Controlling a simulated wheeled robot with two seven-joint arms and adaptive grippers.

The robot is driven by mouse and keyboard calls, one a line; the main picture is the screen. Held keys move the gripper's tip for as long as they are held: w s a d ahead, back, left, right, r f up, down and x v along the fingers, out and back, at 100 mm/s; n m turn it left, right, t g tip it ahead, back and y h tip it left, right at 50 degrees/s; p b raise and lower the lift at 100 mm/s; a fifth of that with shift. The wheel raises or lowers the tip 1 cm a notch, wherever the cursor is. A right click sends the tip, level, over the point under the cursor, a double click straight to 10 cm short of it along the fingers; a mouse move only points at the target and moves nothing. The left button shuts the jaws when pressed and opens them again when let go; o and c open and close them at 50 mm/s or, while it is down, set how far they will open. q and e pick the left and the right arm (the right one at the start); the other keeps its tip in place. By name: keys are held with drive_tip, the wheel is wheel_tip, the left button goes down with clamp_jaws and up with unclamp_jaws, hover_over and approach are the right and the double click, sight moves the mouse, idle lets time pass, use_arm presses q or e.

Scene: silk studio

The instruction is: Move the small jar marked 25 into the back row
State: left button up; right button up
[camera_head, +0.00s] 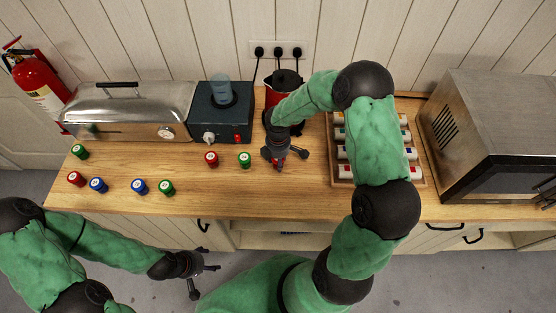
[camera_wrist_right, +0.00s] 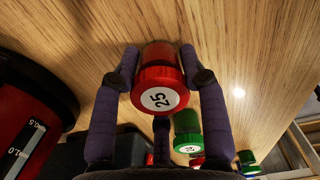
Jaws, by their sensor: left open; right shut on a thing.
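The small jar marked 25 (camera_wrist_right: 160,97) has a red cap with a white label and shows in the right wrist view. My right gripper (camera_wrist_right: 158,72) is shut on it, fingers around its sides. In the head view my right gripper (camera_head: 284,158) is over the worktop, right of the green jar; I cannot make out the held jar there or tell whether it touches the wood. Further back stand a red jar (camera_head: 211,159) and a green jar (camera_head: 245,160). Nearer the front edge are a red jar (camera_head: 76,178), two blue jars and a green jar (camera_head: 167,187). My left gripper (camera_head: 213,278) is open and empty before the counter.
A dark blue appliance (camera_head: 222,118) and a metal-lidded box (camera_head: 130,110) line the back of the worktop (camera_head: 235,195). A red kettle (camera_head: 270,98) stands behind my right gripper. A wooden tray of tubes (camera_head: 345,182) and a steel oven (camera_head: 490,130) stand to the right.

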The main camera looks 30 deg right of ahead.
drive_tip(key=o, duration=1.2)
drive_tip(key=shift+f, duration=0.1)
drive_tip(key=shift+r, duration=0.3)
wheel_tip(320, 180, up, 12)
drive_tip(key=shift+f+p, duration=0.1)
drive_tip(key=shift+p, duration=0.65)
